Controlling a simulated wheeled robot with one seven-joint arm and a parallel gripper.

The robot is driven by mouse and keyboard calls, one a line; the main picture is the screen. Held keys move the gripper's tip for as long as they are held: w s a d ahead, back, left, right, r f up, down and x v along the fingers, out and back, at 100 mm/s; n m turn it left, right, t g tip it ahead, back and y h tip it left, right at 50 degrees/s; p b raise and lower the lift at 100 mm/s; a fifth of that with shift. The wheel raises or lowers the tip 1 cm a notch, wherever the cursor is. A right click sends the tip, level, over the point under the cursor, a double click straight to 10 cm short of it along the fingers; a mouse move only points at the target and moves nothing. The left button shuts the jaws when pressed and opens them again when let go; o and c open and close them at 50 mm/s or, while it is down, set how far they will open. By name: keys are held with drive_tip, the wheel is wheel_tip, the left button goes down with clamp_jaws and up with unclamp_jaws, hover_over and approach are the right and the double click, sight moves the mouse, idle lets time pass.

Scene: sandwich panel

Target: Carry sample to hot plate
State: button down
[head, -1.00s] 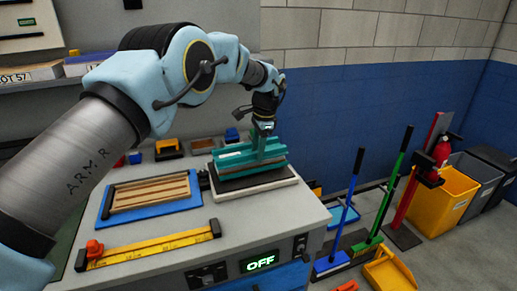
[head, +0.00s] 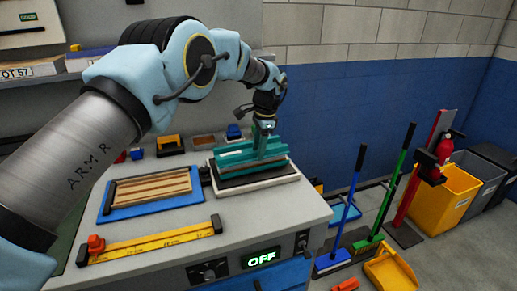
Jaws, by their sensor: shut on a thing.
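The sample, a layered sandwich panel (head: 240,166) with a brown band, sits between teal jaw plates at or just over the hot plate. The hot plate (head: 262,186) is a black slab on a white base at the right end of the bench. My gripper (head: 256,157) reaches down from above and is shut on the sample. Its wide teal plates hide much of the sample. I cannot tell whether the sample's underside touches the black slab. A green OFF display (head: 262,258) shows on the bench front.
A blue tray (head: 110,206) with wooden strips lies left of the hot plate. A yellow ruler (head: 150,243) with a red stop lies along the bench front (head: 225,205). Small boxes stand at the back. Brooms (head: 390,195) and a yellow bin (head: 443,195) stand on the floor at right.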

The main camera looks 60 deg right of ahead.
drive_tip(key=shift+f, duration=0.25)
drive_tip(key=shift+c, duration=1.4)
unclamp_jaws()
wheel_tip(320, 180, up, 11)
drive_tip(key=s+b, duration=0.1)
drive_tip(key=b, duration=0.2)
drive_tip(key=shift+s+f, duration=0.15)
drive_tip(key=shift+s, duration=0.25)
